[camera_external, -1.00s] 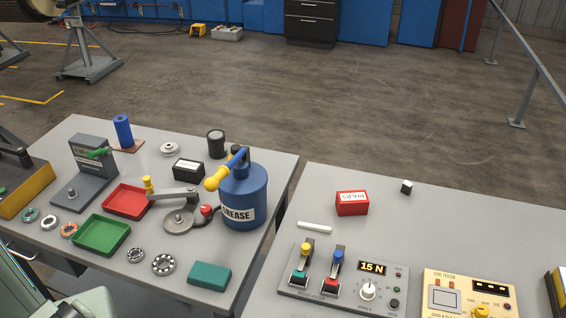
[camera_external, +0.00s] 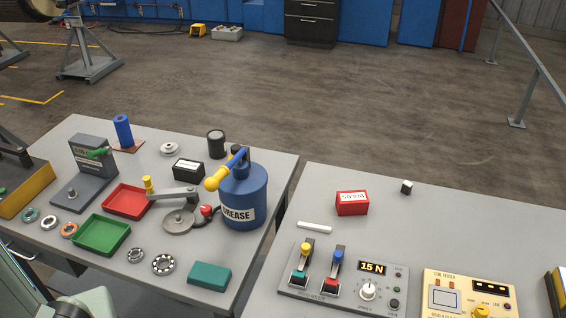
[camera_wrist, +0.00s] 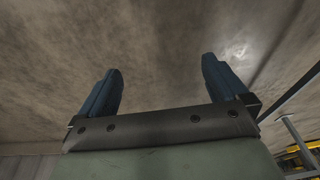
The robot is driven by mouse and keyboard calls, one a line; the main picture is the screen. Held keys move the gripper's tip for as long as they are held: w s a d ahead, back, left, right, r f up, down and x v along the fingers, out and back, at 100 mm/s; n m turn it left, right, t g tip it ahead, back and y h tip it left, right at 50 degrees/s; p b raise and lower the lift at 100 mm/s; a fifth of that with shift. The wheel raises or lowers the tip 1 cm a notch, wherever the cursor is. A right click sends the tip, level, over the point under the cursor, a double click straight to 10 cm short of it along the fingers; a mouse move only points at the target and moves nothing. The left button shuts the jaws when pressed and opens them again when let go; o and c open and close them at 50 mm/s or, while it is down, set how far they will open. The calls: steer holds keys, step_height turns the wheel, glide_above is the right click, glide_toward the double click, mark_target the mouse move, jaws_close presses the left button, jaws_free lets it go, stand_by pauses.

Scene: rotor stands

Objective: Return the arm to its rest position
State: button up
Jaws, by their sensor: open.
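My gripper (camera_wrist: 160,88) shows in the wrist view with its two dark blue fingers spread apart and nothing between them. The bare brownish floor (camera_wrist: 160,45) lies behind the fingers. In the external view only a pale green part of my arm (camera_external: 85,305) shows at the bottom left edge. The gripper itself is out of that view and is apart from everything on the benches.
The left bench (camera_external: 60,150) holds a blue grease can (camera_external: 243,190), a red tray (camera_external: 127,199), a green tray (camera_external: 103,236) and several bearing rings. The right bench (camera_external: 450,225) holds a red box (camera_external: 352,203) and two tester panels. A grey railing (camera_wrist: 292,95) shows at the wrist view's right.

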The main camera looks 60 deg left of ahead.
steer(key=s+a+f+n+g, duration=0.1)
steer(key=s+a+n+g, duration=0.3)
steer(key=s+a, duration=0.8)
steer(key=s+a+f+n+g+y, duration=0.1)
steer(key=s+a+f+n+g, duration=0.1)
steer(key=s+a, duration=0.9)
steer(key=a+n+g, duration=0.1)
steer(key=g, duration=0.1)
steer(key=shift+s+n+g, duration=0.3)
steer(key=shift+s+n, duration=0.1)
